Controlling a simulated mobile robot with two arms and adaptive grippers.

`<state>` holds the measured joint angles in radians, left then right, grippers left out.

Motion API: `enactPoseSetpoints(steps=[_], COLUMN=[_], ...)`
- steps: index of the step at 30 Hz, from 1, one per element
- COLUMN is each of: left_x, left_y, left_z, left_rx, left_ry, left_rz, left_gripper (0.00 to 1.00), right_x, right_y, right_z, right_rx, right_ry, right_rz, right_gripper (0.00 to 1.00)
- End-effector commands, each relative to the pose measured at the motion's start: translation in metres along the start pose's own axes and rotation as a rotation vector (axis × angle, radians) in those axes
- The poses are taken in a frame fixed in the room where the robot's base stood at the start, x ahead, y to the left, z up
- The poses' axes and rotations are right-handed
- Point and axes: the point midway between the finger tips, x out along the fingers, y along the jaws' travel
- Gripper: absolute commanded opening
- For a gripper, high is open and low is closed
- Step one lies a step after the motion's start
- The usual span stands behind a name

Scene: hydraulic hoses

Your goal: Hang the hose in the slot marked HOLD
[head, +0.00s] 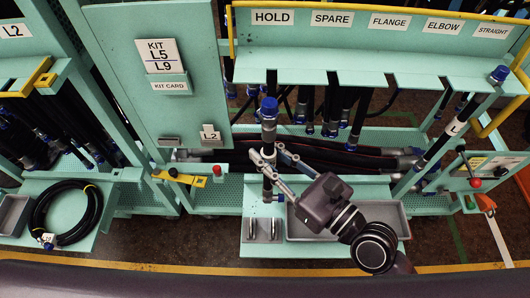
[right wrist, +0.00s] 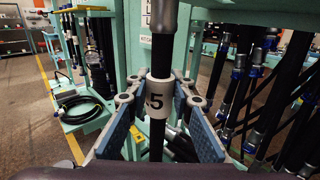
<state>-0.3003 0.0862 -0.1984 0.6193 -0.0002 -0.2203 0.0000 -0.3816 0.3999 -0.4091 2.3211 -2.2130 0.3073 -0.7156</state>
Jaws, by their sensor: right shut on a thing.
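A black hose (head: 268,137) with a blue cap (head: 269,106) stands upright in front of the teal rack (head: 330,68). My right gripper (head: 268,160) is shut on it below its upper metal fitting. In the right wrist view the hose (right wrist: 157,140) passes between the fingers (right wrist: 159,96), and its white band shows a "5". The HOLD sign (head: 272,17) is at the left end of the rack's sign row. In the head view the blue cap is below the shelf edge under HOLD, apart from it. My left gripper is not in view.
SPARE (head: 331,19), FLANGE, ELBOW and STRAIGHT signs continue rightward. Several hoses hang behind the shelf. A hose marked L (head: 452,127) leans at the right. A kit card panel (head: 163,70) is left of HOLD. A grey tray (head: 390,218) sits below. A coiled hose (head: 68,213) lies at far left.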

Motion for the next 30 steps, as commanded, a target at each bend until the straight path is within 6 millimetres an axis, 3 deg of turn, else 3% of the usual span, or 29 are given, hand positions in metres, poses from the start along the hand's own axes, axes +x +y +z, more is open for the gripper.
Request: enactPoseSetpoints(steps=[7,30], left_x=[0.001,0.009], left_y=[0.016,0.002], left_z=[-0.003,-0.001], left_rx=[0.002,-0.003], left_ry=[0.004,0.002], left_rz=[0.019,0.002], left_gripper=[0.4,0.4], right_x=[0.008,0.04], right_y=[-0.008,-0.04], right_z=[0.001,-0.001], right_rx=[-0.002,-0.001], right_ry=[-0.004,-0.005], right_rz=[-0.001,-0.001], right_gripper=[0.0,0.0])
